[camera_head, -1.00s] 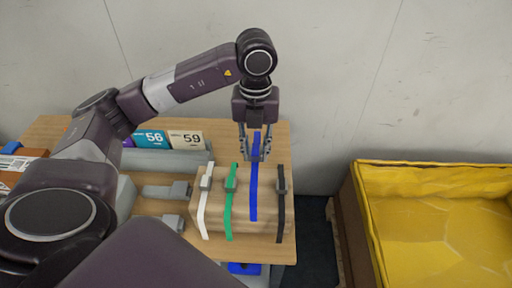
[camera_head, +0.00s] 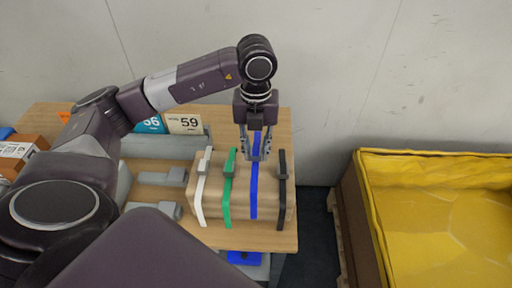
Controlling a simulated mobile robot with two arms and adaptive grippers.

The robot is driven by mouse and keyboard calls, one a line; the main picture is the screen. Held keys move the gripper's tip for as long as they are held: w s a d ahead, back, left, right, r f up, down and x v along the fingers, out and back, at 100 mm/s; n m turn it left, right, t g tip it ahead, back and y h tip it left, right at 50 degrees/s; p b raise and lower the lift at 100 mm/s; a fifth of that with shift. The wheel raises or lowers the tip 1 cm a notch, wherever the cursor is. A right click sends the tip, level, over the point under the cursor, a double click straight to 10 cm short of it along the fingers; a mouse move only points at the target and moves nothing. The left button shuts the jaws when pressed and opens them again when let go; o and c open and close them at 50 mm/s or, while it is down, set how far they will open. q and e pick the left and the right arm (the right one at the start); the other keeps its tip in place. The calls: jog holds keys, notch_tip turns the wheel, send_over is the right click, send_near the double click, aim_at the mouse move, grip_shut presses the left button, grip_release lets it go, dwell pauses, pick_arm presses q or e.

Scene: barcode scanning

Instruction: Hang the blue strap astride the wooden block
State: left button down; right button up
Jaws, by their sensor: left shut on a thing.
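The blue strap (camera_head: 254,193) runs over the top and down the front face of the wooden block (camera_head: 215,204), between the green strap (camera_head: 228,188) and the black strap (camera_head: 282,190). A white strap (camera_head: 203,188) is at the block's left end. My left gripper (camera_head: 255,158) points down above the block's back part, with its fingers shut on the upper part of the blue strap. How the strap lies behind the block is hidden. My right gripper is not in view.
The wooden table (camera_head: 268,237) carries the block near its right edge. Grey clamp-like pieces (camera_head: 160,178) lie left of the block. Number cards (camera_head: 184,123) stand behind. A yellow-lined bin (camera_head: 435,158) stands to the right, and a brown box (camera_head: 22,152) lies at far left.

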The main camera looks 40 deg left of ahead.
pick_arm(q)
notch_tip(320, 180, down, 2)
jog(key=shift+f+b, duration=0.15)
jog(key=shift+b, duration=0.65)
jog(key=shift+f+b, duration=2.3)
jog(key=shift+f, duration=0.25)
jog(key=c, duration=1.5)
grip_release()
jog(key=shift+f, duration=0.1)
jog(key=shift+c, duration=0.2)
jog(key=shift+r, duration=0.4)
notch_tip(320, 180, up, 11)
jog(key=shift+r, duration=0.2)
jog(key=shift+f, duration=0.1)
